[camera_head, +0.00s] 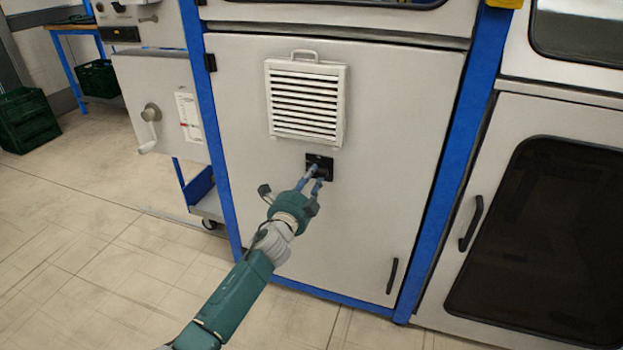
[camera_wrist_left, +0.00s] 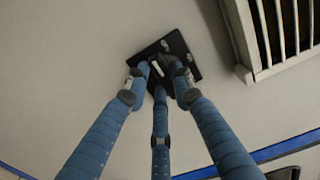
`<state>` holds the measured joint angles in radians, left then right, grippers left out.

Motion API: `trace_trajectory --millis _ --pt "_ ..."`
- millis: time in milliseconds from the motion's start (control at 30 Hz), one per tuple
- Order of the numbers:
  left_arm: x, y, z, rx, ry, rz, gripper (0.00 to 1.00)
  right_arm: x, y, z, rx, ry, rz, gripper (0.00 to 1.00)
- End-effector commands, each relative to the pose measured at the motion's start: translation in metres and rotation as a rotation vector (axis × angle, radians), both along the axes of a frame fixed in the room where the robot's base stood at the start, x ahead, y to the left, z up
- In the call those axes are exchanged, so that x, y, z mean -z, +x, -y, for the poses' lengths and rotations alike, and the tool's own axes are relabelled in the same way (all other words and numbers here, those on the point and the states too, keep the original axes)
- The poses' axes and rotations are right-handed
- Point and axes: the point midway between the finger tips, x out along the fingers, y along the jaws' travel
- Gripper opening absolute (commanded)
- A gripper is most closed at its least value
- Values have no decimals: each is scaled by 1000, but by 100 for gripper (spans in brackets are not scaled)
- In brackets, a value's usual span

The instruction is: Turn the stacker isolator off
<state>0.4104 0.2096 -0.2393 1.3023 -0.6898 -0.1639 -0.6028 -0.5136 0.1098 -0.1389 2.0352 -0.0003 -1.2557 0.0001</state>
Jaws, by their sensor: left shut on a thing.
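The stacker isolator (camera_head: 327,162) is a small black square switch plate on the pale cabinet door, just under the white vent grille. My left gripper (camera_head: 318,173) reaches up to it from below, with its blue fingers shut on the isolator's knob. In the left wrist view the black plate (camera_wrist_left: 180,47) shows near the top, and the fingers of my left gripper (camera_wrist_left: 160,72) close in around the knob at its middle. The fingers largely hide the knob, so I cannot tell its turn position. My right gripper is not in view.
The vent grille (camera_head: 307,100) stands out from the door above the isolator. A door handle (camera_head: 392,276) is at the lower right. Blue frame posts flank the door.

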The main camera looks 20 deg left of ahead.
Motion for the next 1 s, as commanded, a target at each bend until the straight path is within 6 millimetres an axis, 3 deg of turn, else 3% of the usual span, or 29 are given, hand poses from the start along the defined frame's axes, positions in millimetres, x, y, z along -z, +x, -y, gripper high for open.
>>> trace_trajectory --millis 300,333,400,433,767,1000 --pt "-2 1 -1 -2 -1 2 0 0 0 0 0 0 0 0" --pt "-2 1 -1 -2 -1 2 27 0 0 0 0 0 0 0" --pt "-2 1 -1 -2 -1 2 41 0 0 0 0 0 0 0" --pt "-2 1 -1 -1 -1 2 43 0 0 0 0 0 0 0" --pt "0 -2 -1 0 0 1 43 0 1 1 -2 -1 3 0" --pt "1 -34 -2 1 1 0 43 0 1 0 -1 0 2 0"
